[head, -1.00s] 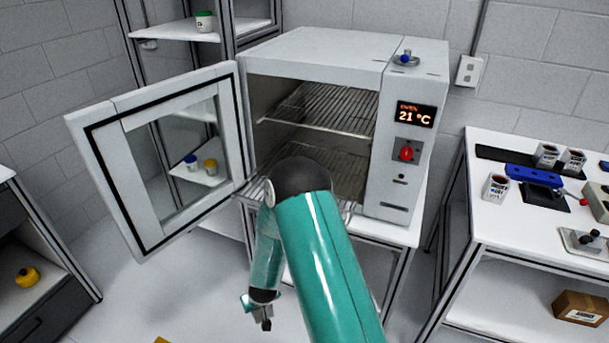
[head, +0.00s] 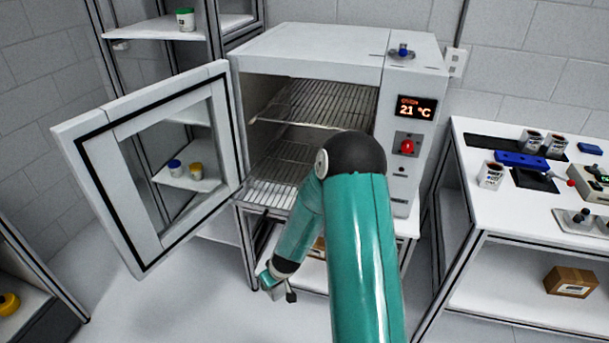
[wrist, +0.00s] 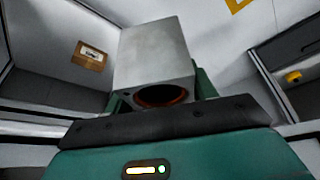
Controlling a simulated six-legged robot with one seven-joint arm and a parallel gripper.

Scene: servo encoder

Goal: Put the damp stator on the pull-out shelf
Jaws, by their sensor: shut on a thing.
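The stator (wrist: 152,55), a grey square block with a copper-coloured ring in its round bore, is held in my gripper in the wrist view. My gripper (head: 280,288) is shut on it and hangs low in front of the oven stand, below the oven opening. The stator is too small to make out clearly in the head view. The oven (head: 310,50) stands with its door (head: 90,190) swung open to the left. Inside are an upper wire rack (head: 325,103) and a lower wire rack (head: 268,192), whose front reaches the opening. My arm hides part of the lower rack.
Tall shelving (head: 150,27) with jars is behind the door. A cabinet with a yellow item (head: 8,303) is at lower left.

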